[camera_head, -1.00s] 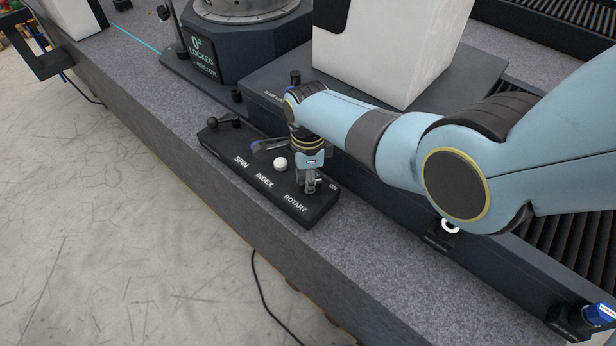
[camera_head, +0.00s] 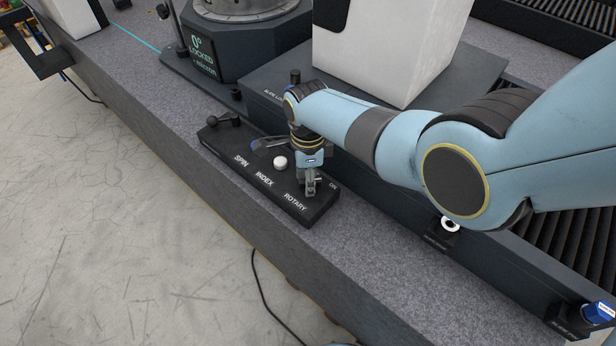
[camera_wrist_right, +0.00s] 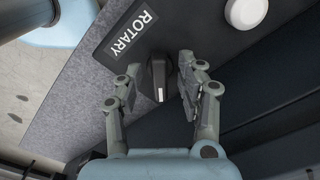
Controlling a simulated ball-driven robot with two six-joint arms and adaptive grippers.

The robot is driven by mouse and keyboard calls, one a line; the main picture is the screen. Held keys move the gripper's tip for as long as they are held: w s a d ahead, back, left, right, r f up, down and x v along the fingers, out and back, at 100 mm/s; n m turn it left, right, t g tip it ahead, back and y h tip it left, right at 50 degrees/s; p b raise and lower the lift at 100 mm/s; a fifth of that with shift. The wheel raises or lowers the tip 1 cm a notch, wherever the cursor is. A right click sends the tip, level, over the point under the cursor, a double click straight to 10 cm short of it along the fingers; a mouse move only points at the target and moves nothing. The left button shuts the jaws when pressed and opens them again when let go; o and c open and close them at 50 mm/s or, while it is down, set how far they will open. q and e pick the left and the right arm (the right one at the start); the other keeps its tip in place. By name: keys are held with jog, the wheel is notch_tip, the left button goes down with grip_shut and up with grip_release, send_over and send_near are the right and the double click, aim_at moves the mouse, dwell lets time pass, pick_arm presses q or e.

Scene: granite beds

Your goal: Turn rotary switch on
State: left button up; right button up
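The black rotary knob (camera_wrist_right: 158,77) has a white pointer line and sits beside the white ROTARY label (camera_wrist_right: 132,34) in the right wrist view. The label also shows on the front right of the black control panel (camera_head: 255,180) in the head view, with ON near its right end. My right gripper (camera_head: 311,192) points down over that end and hides the knob there. In the wrist view its fingers (camera_wrist_right: 160,69) are open on either side of the knob, with a gap on the right; contact on the left is unclear. My left gripper is not in view.
A white round button (camera_head: 280,163) and a black lever (camera_head: 226,120) stand on the same panel, near the INDEX and SPIN labels. A white block (camera_head: 385,50) on a dark base stands behind. The granite ledge (camera_head: 390,270) to the right is clear.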

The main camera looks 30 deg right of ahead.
notch_tip(320, 180, up, 12)
dwell(0.6)
dwell(0.4)
